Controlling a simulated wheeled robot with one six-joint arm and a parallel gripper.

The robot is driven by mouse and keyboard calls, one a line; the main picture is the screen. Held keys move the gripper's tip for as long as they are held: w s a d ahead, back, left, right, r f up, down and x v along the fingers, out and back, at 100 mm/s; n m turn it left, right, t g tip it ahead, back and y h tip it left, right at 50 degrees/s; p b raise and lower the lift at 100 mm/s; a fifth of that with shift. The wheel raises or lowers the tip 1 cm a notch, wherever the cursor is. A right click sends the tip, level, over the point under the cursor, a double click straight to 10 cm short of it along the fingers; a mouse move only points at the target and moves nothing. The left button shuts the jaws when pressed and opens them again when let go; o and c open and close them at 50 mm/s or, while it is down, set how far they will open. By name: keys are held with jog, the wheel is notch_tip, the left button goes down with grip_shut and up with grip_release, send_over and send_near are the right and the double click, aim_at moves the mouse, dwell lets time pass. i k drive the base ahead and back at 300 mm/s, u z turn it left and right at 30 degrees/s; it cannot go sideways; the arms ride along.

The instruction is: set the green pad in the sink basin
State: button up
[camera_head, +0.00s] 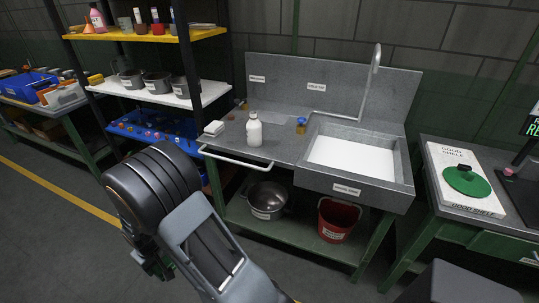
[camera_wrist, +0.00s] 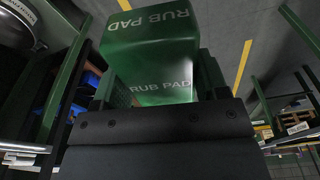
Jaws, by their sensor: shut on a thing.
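My gripper (camera_wrist: 165,85) is shut on the green pad (camera_wrist: 150,48), a block marked "RUB PAD", with its fingers along the pad's sides in the wrist view. In the head view my arm fills the lower left, and the gripper end is mostly hidden behind it, low in front of the bench. The sink basin (camera_head: 380,190) is at the right of the grey counter, with a pale, empty-looking floor and a tall tap behind. The gripper is left of the basin and apart from it.
A white bottle (camera_head: 254,130), a white block (camera_head: 214,128) and a small blue-topped item (camera_head: 301,125) stand on the counter left of the basin. A rail (camera_head: 250,162) juts from its front. Below are a metal pot (camera_head: 267,198) and a red bucket (camera_head: 337,220).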

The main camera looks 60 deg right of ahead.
aim_at(366, 173)
jog(key=z, duration=1.3)
